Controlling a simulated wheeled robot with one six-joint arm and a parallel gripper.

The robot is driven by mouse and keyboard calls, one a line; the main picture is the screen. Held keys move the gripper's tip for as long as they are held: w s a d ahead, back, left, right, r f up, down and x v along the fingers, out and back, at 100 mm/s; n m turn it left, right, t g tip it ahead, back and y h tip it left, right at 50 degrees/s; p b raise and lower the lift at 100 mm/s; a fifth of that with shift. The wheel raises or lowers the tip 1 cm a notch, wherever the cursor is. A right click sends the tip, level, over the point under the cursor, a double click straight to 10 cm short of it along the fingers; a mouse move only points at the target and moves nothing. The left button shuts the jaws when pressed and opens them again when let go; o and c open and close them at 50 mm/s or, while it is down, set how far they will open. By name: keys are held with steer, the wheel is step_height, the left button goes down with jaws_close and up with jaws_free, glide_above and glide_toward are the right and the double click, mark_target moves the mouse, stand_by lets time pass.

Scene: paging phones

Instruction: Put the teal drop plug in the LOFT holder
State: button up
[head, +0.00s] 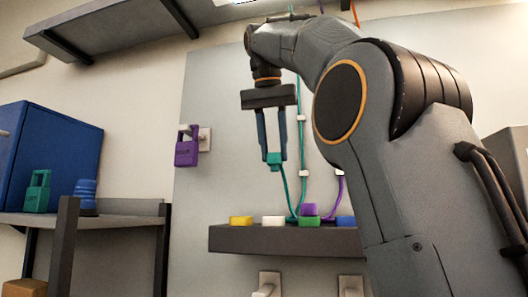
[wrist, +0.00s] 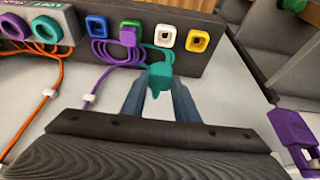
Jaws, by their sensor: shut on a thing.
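My gripper (head: 273,158) is shut on the teal drop plug (head: 275,162), holding it in the air above the dark ledge. In the wrist view the plug (wrist: 160,78) sits between my fingertips (wrist: 160,88), in front of the socket row. A teal cord (head: 301,130) runs down the wall to the ledge. In the wrist view, a grey holder with a teal ring (wrist: 47,28) stands at the upper left. Its lettering is upside down and seems to read LOFT, but is too small to be sure. A purple-ringed holder (wrist: 13,27) is beside it.
The ledge (head: 260,240) carries yellow (head: 241,220), white (head: 273,221), green (head: 309,221) and blue (head: 345,220) sockets. A purple plug (head: 310,209) is in the green one. A purple padlock-shaped piece (head: 187,150) hangs on the wall. Orange cords (wrist: 50,92) hang at left.

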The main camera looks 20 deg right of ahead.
steer(key=s+d, duration=0.7)
steer(key=d, duration=0.3)
steer(key=s+d+p, duration=0.1)
steer(key=s+d, duration=0.6)
steer(key=d, duration=0.3)
steer(key=shift+s+d, duration=0.2)
steer(key=shift+s, duration=0.2)
stand_by(0.6)
